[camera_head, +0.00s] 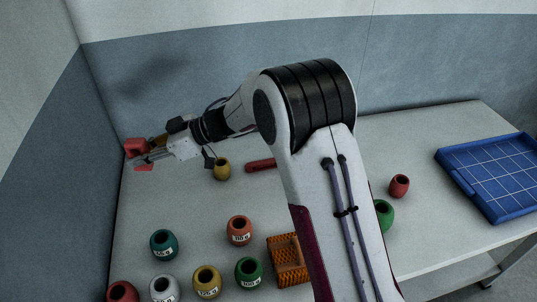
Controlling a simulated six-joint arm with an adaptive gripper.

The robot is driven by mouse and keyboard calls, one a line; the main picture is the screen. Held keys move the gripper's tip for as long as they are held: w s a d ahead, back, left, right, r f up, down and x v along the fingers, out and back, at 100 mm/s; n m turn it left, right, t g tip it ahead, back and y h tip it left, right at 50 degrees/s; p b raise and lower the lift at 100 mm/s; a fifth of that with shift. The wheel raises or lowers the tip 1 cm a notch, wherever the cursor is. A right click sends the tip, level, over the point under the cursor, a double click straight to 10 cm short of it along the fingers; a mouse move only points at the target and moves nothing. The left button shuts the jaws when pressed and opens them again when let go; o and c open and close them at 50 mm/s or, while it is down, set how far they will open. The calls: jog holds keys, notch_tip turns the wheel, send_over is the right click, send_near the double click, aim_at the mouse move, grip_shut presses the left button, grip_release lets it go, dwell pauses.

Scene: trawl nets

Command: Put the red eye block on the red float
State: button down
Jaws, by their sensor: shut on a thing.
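My gripper (146,158) is at the far left end of the table, near the left wall. It is shut on a red piece, which I take to be the red eye block (135,146); red shows above and below the fingers, which hide part of it. A red float (123,291) is at the front left, cut off by the frame's lower edge. Another small red float-like piece (399,186) stands to the right of my arm. A salmon-red labelled float (239,229) stands in the middle.
Teal (163,244), white (164,289), yellow (207,282) and green (249,272) floats stand at the front left. An orange basket (283,248) is beside my arm. Behind are a yellow float (222,170) and a red bar (260,165). A blue tray (495,172) is at right.

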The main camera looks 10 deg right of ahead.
jog(key=w+d+m+t+h, duration=0.2)
jog(key=d+m+t, duration=0.1)
jog(key=d, duration=1)
jog(key=w+d+m+t+h, duration=0.1)
jog(key=w+d+m+t, duration=0.15)
jog(key=d, duration=1.15)
jog(key=w+d+m+t+h, duration=0.2)
jog(key=w+d+m+t, duration=0.1)
jog(key=d, duration=1)
jog(key=s+d+m+t+h, duration=0.1)
jog(key=s+d+m+h, duration=0.3)
jog(key=d, duration=0.7)
jog(key=s+d+m+t+h, duration=0.1)
jog(key=s+d+h, duration=0.1)
jog(key=s+d, duration=0.75)
jog(key=s+d+m+t+h, duration=0.1)
jog(key=s+d+m+h, duration=0.1)
jog(key=d, duration=1.2)
jog(key=shift+g, duration=0.25)
jog(key=shift+s+f, duration=0.15)
jog(key=shift+f, duration=1.15)
jog(key=shift+s+f, duration=0.15)
jog(key=shift+f, duration=1.1)
jog(key=shift+f, duration=3.1)
jog(key=shift+f, duration=0.1)
